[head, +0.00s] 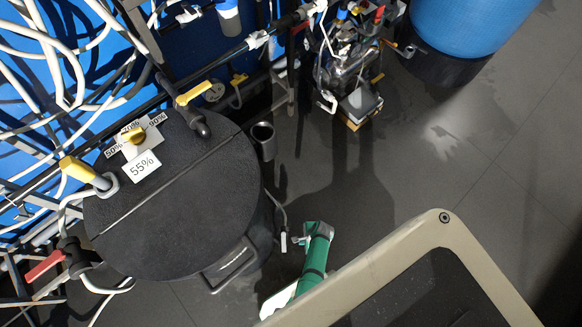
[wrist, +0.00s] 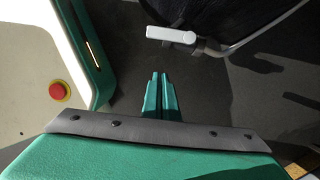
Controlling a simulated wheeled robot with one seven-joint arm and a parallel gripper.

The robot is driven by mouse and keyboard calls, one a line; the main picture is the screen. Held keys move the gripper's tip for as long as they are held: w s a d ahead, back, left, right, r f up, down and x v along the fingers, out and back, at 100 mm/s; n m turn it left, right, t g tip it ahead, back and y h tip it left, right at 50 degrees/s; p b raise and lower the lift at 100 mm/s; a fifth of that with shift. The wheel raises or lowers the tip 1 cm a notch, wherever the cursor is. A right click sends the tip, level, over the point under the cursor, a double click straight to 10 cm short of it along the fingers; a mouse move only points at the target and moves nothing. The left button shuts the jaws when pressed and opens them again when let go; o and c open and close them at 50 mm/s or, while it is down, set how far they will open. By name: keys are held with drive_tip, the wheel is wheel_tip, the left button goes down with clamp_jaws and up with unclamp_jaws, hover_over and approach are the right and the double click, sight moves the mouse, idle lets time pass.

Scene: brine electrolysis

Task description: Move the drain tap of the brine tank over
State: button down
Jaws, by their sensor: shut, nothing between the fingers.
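The brine tank (head: 180,205) is a black round vessel with a flat lid at the left of the head view. A small tap with a white handle (head: 284,242), which looks like the drain tap, sits low on its right side. In the wrist view the white handle (wrist: 172,34) lies crosswise on a grey stem, beyond my fingertips. My gripper (wrist: 161,75) is shut and empty, its green fingers side by side. A gap of dark floor shows between fingertips and handle. In the head view my gripper (head: 301,240) is just right of the tap, its fingers hard to make out.
A tank handle (head: 230,265) juts out near the tap. A red-handled valve (head: 45,265) and pale hoses (head: 60,60) crowd the left. Equipment (head: 355,70) and a blue barrel (head: 470,25) stand at the back. The grey floor (head: 430,150) on the right is clear.

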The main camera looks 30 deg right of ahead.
sight(284, 242)
drive_tip(key=w+a+f, duration=0.2)
drive_tip(key=a+f, duration=0.2)
drive_tip(key=f, duration=0.1)
drive_tip(key=shift+w+a+f, duration=0.25)
drive_tip(key=shift+a+f, duration=0.05)
drive_tip(key=shift+a, duration=0.05)
idle(0.5)
